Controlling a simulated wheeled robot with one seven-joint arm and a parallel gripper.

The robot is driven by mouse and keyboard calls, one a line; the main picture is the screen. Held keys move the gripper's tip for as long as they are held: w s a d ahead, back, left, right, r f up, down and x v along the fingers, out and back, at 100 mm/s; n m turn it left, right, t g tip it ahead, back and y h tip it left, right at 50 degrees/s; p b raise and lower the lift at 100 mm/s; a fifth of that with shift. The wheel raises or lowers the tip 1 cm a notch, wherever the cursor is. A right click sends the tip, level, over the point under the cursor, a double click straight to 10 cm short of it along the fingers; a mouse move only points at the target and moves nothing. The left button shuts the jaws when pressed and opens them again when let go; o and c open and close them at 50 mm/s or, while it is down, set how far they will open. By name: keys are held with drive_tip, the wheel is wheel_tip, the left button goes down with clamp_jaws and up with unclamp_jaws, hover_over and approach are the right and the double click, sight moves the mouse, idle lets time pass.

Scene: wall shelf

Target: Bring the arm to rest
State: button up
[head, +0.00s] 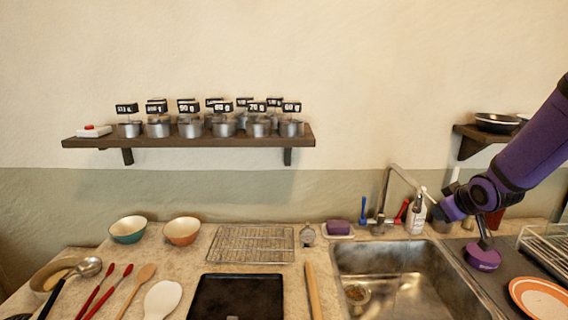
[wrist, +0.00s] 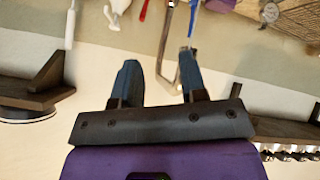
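My gripper (wrist: 158,58) shows in the wrist view with its two dark fingers apart and nothing between them. Behind the gap are the wall and part of the faucet. In the head view my purple arm comes in from the upper right and bends down over the right side of the sink (head: 345,290). The end of the arm is near the soap bottle (head: 416,212), to its right; I cannot make out the fingers there. The wrist picture is upside down, with the counter at its top.
A wall shelf (head: 200,142) carries several labelled metal tins. A smaller shelf (head: 475,131) with a dark pan (head: 497,122) is behind my arm. The faucet (head: 385,195) stands close left. An orange plate (head: 540,298) lies lower right. Bowls and utensils lie left. Open air is above the counter.

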drive_tip(key=s+a+r+m+g, duration=0.1)
drive_tip(key=s+a+r+m, duration=0.1)
drive_tip(key=s+a+r, duration=0.2)
drive_tip(key=s+a+r+m+g+h, duration=0.1)
drive_tip(key=s+a+r, duration=0.3)
drive_tip(key=s+r, duration=0.6)
drive_tip(key=s+m+g, duration=0.1)
drive_tip(key=s, duration=0.7)
drive_tip(key=shift+s+r, duration=0.15)
drive_tip(key=shift+r, duration=0.2)
drive_tip(key=shift+m+g+y, duration=0.5)
drive_tip(key=shift+g+y, duration=0.1)
drive_tip(key=s+a, duration=0.1)
drive_tip(key=s, duration=0.5)
drive_tip(key=s+a+r, duration=0.1)
drive_tip(key=s, duration=0.2)
drive_tip(key=shift+a, duration=0.35)
drive_tip(key=shift+c, duration=1.1)
drive_tip(key=shift+s, duration=0.1)
drive_tip(key=c, duration=0.3)
